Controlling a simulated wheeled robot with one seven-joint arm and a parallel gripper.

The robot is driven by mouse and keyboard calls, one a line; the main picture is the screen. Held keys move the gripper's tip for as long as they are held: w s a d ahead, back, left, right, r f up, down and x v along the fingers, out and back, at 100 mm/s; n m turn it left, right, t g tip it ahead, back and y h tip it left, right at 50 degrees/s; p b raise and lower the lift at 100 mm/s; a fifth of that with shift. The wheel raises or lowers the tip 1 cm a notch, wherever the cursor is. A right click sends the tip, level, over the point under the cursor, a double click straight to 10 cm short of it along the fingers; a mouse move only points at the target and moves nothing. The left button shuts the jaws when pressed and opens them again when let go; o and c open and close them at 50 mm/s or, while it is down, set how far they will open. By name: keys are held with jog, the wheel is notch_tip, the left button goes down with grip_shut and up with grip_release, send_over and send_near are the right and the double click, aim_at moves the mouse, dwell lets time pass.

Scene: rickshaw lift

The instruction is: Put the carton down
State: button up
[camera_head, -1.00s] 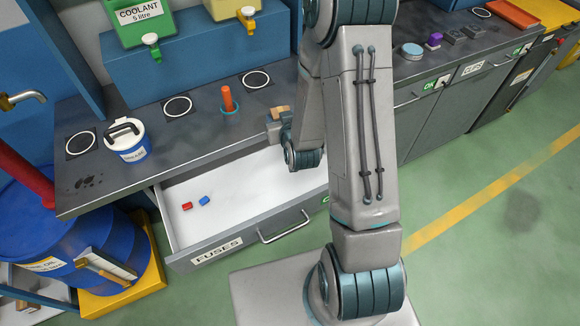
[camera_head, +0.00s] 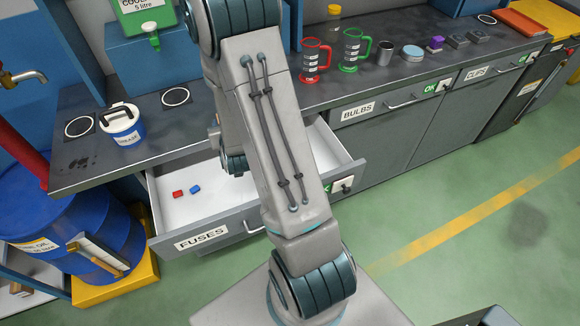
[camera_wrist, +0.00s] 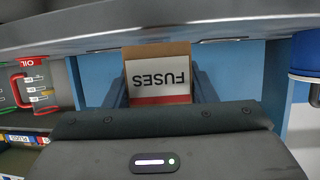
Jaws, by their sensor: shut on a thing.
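The carton (camera_wrist: 158,76) is a brown box with a white label reading FUSES, upside down in the wrist view, and a red band. My gripper (camera_wrist: 160,92) is shut on it, with a dark finger on each side. In the head view my arm hides the carton and the fingers. The arm's far end is over the left part of the bench (camera_head: 300,95), behind the open FUSES drawer (camera_head: 200,238). I cannot tell whether the carton touches the bench.
The white drawer floor holds a red block (camera_head: 178,194) and a blue block (camera_head: 196,189). A grease tub (camera_head: 122,125) stands at the bench's left. White ring marks (camera_head: 175,97) show on the bench.

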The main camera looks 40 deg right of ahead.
jog(key=s+d+f+m+g+h+b, duration=0.2)
jog(key=s+d+m+g+h+b, duration=0.3)
jog(key=s+d, duration=0.5)
jog(key=s+d+f+m+g+h+b, duration=0.2)
jog(key=s+d+m+g+h+b, duration=0.35)
jog(key=d, duration=0.55)
jog(key=shift+m+y, duration=0.75)
jog(key=shift+m, duration=0.2)
jog(key=w+a+f, duration=0.1)
jog(key=w+f, duration=0.1)
jog(key=w+a+f, duration=0.2)
jog(key=w, duration=0.1)
jog(key=w+a+f, duration=0.1)
jog(key=w+f, duration=0.1)
jog(key=w, duration=0.1)
jog(key=shift+w+a+f, duration=0.1)
jog(key=shift+a, duration=0.05)
jog(key=shift+f+b, duration=0.35)
jog(key=shift+f, duration=1.7)
jog(key=shift+f+b, duration=0.4)
jog(key=shift+f, duration=0.25)
jog(key=o, duration=1)
jog(key=shift+r, duration=0.1)
